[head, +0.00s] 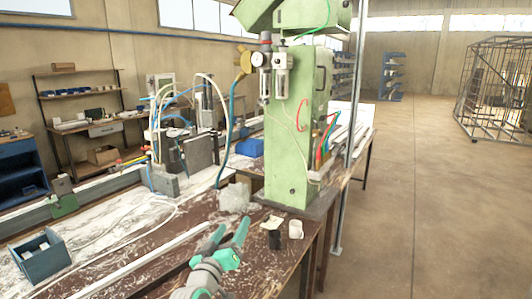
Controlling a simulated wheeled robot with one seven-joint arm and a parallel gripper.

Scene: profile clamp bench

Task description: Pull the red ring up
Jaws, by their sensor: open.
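The red ring (265,46) is a small band near the top of the air regulator unit (262,62). That unit is mounted on the left side of the green machine column (293,130). My gripper (233,226) is at the bottom centre of the head view, low over the worn bench. Its two teal fingers are spread apart with nothing between them. It is well below the ring, apart from it and slightly to its left. The ring is tiny in this view, so its exact height on the regulator is hard to tell.
A brass fitting (242,60) and a blue hose (229,130) are left of the regulator. A white cup (296,229) and a dark small item (272,231) stand right of my gripper. A blue-grey box (40,258) sits at left. Open floor (435,200) lies right.

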